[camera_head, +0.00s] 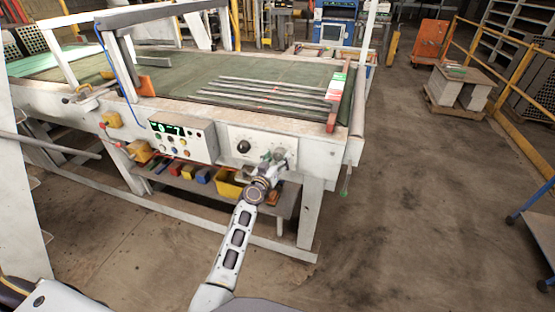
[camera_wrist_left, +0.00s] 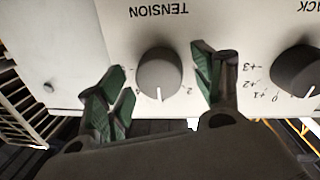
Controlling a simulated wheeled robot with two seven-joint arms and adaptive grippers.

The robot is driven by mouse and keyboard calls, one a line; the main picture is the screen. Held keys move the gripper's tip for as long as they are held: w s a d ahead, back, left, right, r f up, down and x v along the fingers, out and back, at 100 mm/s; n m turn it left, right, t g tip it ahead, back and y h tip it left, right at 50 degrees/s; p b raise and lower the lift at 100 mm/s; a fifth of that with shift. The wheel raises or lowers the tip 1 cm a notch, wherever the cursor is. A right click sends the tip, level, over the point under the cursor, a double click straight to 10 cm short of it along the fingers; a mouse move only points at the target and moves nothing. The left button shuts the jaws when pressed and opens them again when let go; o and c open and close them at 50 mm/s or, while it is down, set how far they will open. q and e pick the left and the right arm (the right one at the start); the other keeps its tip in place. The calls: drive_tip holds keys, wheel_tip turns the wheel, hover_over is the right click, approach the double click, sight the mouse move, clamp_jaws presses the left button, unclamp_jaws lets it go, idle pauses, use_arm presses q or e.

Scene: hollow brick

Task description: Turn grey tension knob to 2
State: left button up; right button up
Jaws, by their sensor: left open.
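The grey tension knob (camera_wrist_left: 159,75) shows in the left wrist view, under the upside-down word TENSION on a white panel. Its white pointer line points down in that picture. A small mark that looks like a 2 is at the lower right of the knob. My left gripper (camera_head: 276,157) is open at the panel in the head view. In the left wrist view its green-padded fingers stand on either side of the knob, with visible gaps. In the head view the gripper mostly hides the knob. My right gripper is in neither view.
A dark second knob (camera_wrist_left: 299,71) with a +1 to +3 scale is close to the right finger in the wrist view. In the head view, a button box with a green display (camera_head: 183,139) is left of the knob panel. A yellow bin (camera_head: 229,184) sits on the shelf below.

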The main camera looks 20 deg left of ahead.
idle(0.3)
use_arm(q)
drive_tip(key=c, duration=1)
